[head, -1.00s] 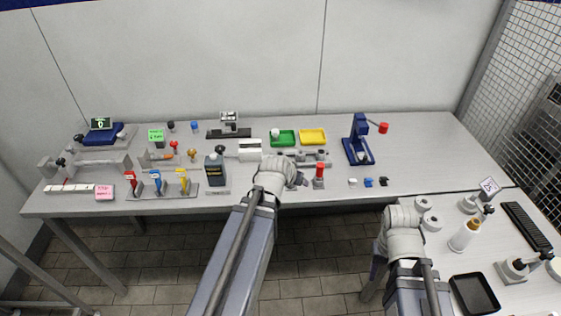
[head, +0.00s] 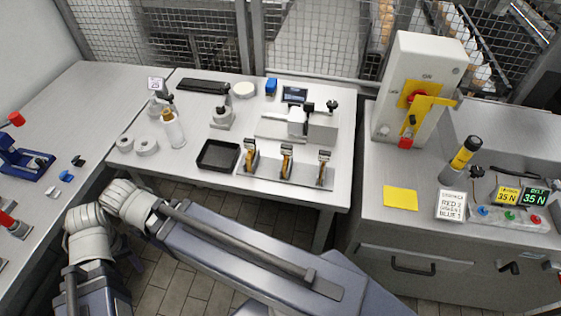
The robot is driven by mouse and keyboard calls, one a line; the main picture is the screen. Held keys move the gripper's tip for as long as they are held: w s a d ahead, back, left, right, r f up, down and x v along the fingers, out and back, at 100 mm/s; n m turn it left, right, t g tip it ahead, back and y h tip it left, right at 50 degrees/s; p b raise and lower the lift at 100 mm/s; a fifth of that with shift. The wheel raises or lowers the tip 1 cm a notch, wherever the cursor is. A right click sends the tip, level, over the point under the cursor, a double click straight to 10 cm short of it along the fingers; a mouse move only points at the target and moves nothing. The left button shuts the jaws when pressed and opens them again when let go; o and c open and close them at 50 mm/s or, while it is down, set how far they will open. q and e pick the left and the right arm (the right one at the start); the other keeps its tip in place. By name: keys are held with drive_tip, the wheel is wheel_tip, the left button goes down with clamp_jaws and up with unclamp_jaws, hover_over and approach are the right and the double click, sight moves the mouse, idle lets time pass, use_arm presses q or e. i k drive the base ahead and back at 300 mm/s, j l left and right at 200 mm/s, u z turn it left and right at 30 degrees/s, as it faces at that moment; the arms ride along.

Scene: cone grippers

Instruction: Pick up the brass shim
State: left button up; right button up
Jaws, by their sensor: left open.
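I cannot make out a thing that is clearly the brass shim. Several brass-coloured upright pieces with dark tops, one of them the middle piece (head: 286,163), stand on a grey strip (head: 268,177) at the front of the middle table. My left gripper (head: 86,216) is low at the left, over the gap by the left bench. It is open, far from these pieces, and its fingertips hardly show. My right gripper (head: 116,191) is just beside it, near the middle table's front-left corner. Its fingers are hidden by the wrist, so its opening does not show.
A black tray (head: 218,155), a bottle (head: 173,131) and white rings (head: 146,146) stand on the middle table. A grey fixture (head: 322,128) is behind the strip. A control box (head: 416,90) and yellow pad (head: 400,198) are on the right bench.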

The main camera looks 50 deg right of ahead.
sight(286, 150)
drive_tip(key=j+z, duration=0.15)
drive_tip(key=z, duration=0.35)
drive_tip(key=j+z, duration=0.15)
drive_tip(key=z, duration=0.35)
drive_tip(key=j+z, duration=0.1)
drive_tip(key=z, duration=0.35)
drive_tip(key=k+j+z, duration=0.1)
drive_tip(key=z, duration=0.4)
